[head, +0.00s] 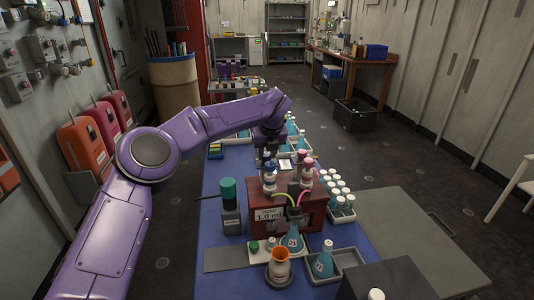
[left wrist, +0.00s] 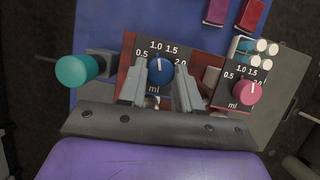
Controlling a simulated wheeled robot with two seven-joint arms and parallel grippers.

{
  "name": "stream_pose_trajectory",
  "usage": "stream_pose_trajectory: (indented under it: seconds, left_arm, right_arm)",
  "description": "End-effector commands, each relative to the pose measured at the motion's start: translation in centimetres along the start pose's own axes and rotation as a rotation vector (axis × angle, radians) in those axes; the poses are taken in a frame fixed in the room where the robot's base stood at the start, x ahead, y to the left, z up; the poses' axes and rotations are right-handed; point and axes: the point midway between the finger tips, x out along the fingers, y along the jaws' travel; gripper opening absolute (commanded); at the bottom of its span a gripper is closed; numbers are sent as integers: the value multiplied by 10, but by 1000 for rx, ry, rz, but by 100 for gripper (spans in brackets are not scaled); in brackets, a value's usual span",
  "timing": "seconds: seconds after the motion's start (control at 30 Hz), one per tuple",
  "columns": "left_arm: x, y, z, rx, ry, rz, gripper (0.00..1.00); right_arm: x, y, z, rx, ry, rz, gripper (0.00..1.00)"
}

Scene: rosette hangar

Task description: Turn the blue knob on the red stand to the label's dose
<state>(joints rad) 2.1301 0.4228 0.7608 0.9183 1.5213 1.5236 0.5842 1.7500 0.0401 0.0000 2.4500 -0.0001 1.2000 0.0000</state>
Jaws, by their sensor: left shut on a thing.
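The red stand (head: 290,190) stands on the blue mat, and its front label (head: 268,215) reads "DOSE 1.0 ml". In the left wrist view, the blue knob (left wrist: 160,72) sits on a dark dial plate marked 0.5, 1.0, 1.5 and 2.0 ml. Its white pointer line points almost straight up, close to the 1.0 mark. My left gripper (left wrist: 160,80) is shut on the blue knob, one finger on each side. In the head view, my left gripper (head: 269,160) reaches down onto the stand from above. My right gripper is not in view.
A pink knob (left wrist: 247,92) on a second dial is close at the right. A teal-capped bottle (head: 229,195) stands left of the stand. Flasks, an orange-topped vessel (head: 279,262) and a rack of white-capped bottles (head: 342,205) are around it. The grey board (head: 420,240) at right is mostly clear.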

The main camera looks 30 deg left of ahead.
Motion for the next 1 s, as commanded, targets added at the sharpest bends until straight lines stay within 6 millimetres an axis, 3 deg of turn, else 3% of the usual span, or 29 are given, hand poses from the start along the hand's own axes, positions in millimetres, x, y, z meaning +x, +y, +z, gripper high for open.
stream_pose_trajectory:
  seconds: [0.53,0.57,0.6,0.9,1.0]
  left_arm:
    - [1,0,-1,-18,4,9,3]
    - [1,0,-1,-18,4,9,43]
    - [1,0,-1,-18,4,8,56]
    - [0,0,0,-19,1,8,59]
    - [-10,0,0,-19,-1,6,59]
  right_arm:
    - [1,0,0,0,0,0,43]
    - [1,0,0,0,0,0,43]
    - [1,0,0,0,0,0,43]
    - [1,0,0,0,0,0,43]
    - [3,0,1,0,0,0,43]
